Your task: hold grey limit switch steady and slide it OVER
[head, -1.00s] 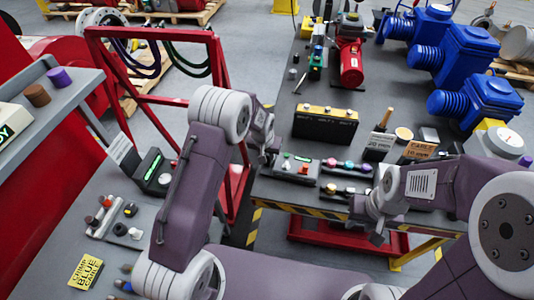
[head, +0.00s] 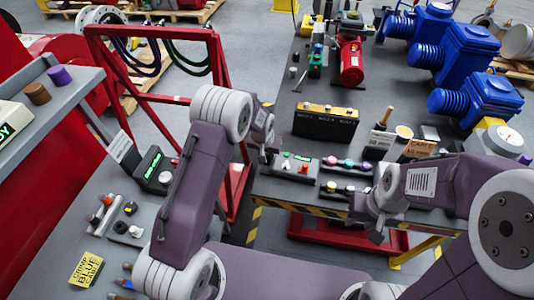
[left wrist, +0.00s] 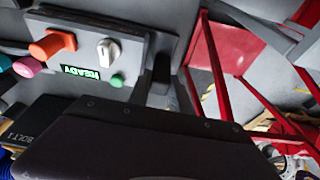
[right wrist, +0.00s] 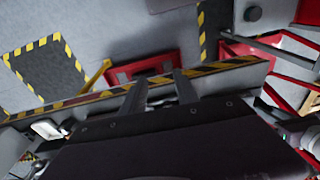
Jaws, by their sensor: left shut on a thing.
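My left gripper (head: 270,156) is at the left end of a grey control box (head: 291,168) on the main bench. In the left wrist view the fingers (left wrist: 168,92) are shut on a grey part by the edge of this box (left wrist: 128,50), which carries a white knob, a green button and a lit READY display. The grip is partly hidden, and I cannot tell for sure whether that grey part is the limit switch. My right gripper (head: 376,236) is past the bench's front edge; in the right wrist view its fingers (right wrist: 160,88) are apart and empty.
Behind the control box stands a black box with a yellow top (head: 325,121). A row of coloured knobs (head: 345,163) lies to its right. A red frame (head: 217,95) stands left of the bench. Yellow-black striping (right wrist: 215,66) marks the bench's front edge.

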